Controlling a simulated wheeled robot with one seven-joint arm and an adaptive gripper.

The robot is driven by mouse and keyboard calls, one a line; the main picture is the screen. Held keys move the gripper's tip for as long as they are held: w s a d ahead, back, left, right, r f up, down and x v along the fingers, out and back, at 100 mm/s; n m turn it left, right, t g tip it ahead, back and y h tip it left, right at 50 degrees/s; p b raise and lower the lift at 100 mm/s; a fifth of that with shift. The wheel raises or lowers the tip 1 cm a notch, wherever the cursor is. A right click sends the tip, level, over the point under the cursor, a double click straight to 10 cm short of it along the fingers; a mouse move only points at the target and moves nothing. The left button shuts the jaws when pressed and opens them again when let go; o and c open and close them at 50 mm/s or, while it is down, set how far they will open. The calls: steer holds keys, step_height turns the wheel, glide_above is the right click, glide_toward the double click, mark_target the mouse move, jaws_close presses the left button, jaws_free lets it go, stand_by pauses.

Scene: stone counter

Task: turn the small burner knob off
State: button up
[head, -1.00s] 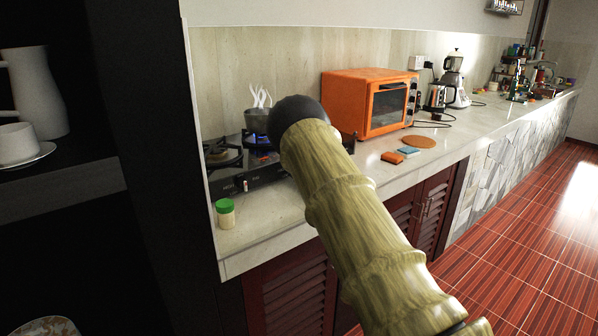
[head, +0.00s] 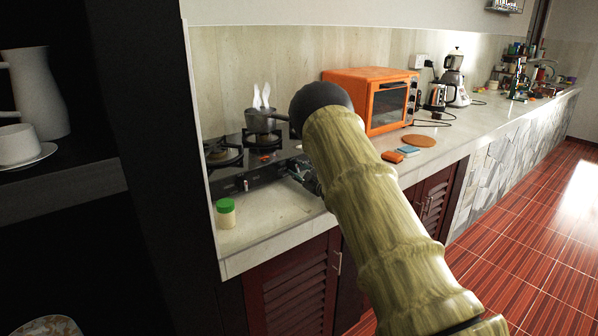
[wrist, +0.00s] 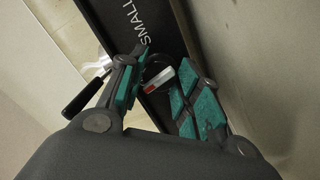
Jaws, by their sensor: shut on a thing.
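In the wrist view, the small burner knob (wrist: 158,79), with a white and red face, sits between the teal pads of my gripper (wrist: 160,88). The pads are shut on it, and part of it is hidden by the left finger. The word SMALL is printed on the dark stove panel beside it. In the head view, my gripper (head: 306,177) is at the front right of the black gas stove (head: 224,184), partly hidden by my arm. The knob there is hidden. A steaming pot (head: 260,122) stands on the rear burner; no blue flame shows under it.
Another knob (head: 245,185) is on the stove front, to the left. A green-lidded jar (head: 226,214) stands at the counter's near left.

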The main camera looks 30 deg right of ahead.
steer(key=shift+d+f, duration=0.1)
steer(key=o, duration=1)
steer(key=shift+d, duration=0.1)
steer(key=shift+s, duration=0.1)
steer(key=s, duration=1.1)
steer(key=shift+s+d+f, duration=0.1)
steer(key=shift+s+f, duration=0.15)
steer(key=shift+s, duration=0.15)
